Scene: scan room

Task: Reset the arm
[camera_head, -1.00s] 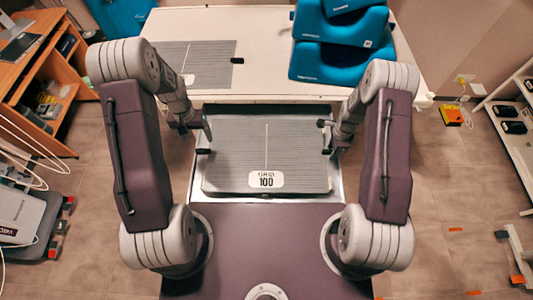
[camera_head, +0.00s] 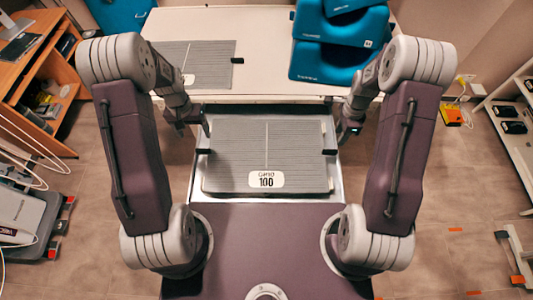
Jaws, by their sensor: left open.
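My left gripper (camera_head: 197,124) is at the upper left of the grey ribbed panel, is open and holds nothing that I can see. My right gripper (camera_head: 346,132) is just outside the panel's upper right side, apart from the panel's right black tab. Its fingers are small and dark, and I cannot tell whether they are open. The grey panel (camera_head: 234,165) with a white label reading "100" lies flat on a silver tray (camera_head: 337,186) in front of me. Black tabs stick out at its left and right edges.
A white table (camera_head: 270,55) stands behind the tray. It carries another grey panel (camera_head: 208,55) at left and stacked blue padded pieces (camera_head: 340,60) at right. A wooden desk (camera_head: 60,70) is at far left and white shelves (camera_head: 510,125) at far right.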

